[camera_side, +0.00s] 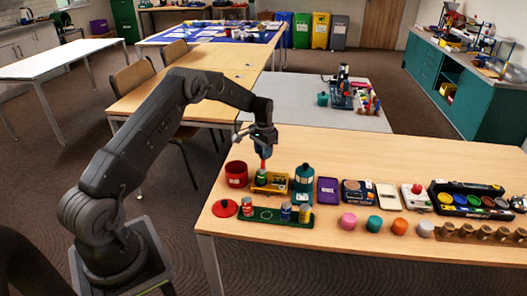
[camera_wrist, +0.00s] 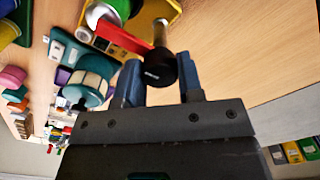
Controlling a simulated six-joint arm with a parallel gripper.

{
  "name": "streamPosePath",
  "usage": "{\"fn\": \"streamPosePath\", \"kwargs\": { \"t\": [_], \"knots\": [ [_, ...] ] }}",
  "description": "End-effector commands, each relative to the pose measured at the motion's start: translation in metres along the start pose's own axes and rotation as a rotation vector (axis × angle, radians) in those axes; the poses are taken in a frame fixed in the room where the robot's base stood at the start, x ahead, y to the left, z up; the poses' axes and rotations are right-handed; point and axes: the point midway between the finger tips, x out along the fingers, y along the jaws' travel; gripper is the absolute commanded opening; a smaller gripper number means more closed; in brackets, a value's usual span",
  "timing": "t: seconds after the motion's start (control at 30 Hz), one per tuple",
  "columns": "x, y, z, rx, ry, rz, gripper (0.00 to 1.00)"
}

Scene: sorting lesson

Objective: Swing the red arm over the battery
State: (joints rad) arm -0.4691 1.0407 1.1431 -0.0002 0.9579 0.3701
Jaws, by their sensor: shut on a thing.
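A yellow holder (camera_side: 270,187) stands on the table; it also shows at the top of the wrist view (camera_wrist: 160,10). A green battery-like cylinder (camera_wrist: 122,8) with a pale end lies by it, partly cut off by the frame. The red arm (camera_wrist: 122,41) runs beside the cylinder toward a post with a black knob (camera_wrist: 158,70). My gripper (camera_wrist: 160,88) is shut on the black knob, its blue fingers on either side. In the side view my gripper (camera_side: 264,150) is just above the holder. I cannot tell whether the red arm lies over the battery.
A red pot (camera_side: 236,174) stands left of the holder and a teal canister (camera_side: 304,178) right of it. A green tray (camera_side: 270,217) with small cylinders lies in front. A purple box (camera_side: 327,190) is further right. Bare table lies behind the holder.

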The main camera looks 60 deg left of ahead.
Motion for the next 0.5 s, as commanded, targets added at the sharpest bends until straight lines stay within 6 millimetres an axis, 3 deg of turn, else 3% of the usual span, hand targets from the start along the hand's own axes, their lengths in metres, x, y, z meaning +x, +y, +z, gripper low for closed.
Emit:
{"fn": "streamPosePath", "kwargs": {
  "t": [0.5],
  "knots": [
    [-0.0007, 0.0, -0.0001, 0.116, 0.0, 0.0, 0.11]
  ]
}}
